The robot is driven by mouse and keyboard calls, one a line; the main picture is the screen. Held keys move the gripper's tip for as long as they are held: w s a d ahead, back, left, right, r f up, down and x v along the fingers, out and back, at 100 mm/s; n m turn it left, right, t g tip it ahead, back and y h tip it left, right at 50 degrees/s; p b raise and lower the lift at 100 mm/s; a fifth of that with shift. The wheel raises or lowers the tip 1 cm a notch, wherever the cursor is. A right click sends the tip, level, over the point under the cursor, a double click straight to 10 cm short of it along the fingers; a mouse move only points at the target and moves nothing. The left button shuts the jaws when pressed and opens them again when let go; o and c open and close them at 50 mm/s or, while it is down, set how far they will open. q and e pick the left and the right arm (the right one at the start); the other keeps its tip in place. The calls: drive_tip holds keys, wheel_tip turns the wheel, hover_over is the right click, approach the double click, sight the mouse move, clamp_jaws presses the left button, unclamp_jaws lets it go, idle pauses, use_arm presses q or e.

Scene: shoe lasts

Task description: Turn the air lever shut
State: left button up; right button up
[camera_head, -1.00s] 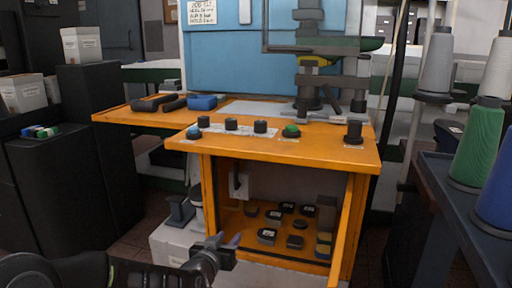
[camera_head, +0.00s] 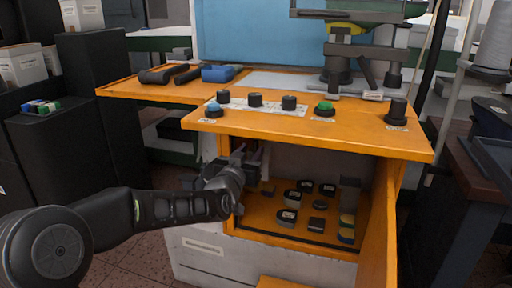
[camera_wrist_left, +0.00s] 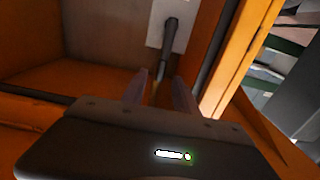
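The air lever (camera_wrist_left: 170,48) is a dark handle on a white plate (camera_wrist_left: 158,27), on the inside wall of the orange cabinet. In the left wrist view it hangs downward, slightly slanted. My left gripper (camera_wrist_left: 160,90) is open, with its two fingers apart below the lever. The lever's lower end appears between the fingertips, but I cannot tell whether they touch it. In the head view my left gripper (camera_head: 252,156) reaches into the cabinet opening under the orange top (camera_head: 330,133) and hides the lever. My right gripper is not in view.
Several dark blocks and pucks (camera_head: 287,218) sit on the cabinet floor right of my gripper. Knobs and a green button (camera_head: 324,108) stand on the orange top above. An open orange door or side panel (camera_head: 378,235) bounds the opening on the right.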

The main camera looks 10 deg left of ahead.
sight(255, 146)
use_arm(q)
drive_tip(key=shift+w+d+b, duration=0.15)
drive_tip(key=shift+w+b, duration=0.25)
drive_tip(key=shift+w, duration=1.95)
drive_tip(key=shift+c, duration=0.2)
clamp_jaws()
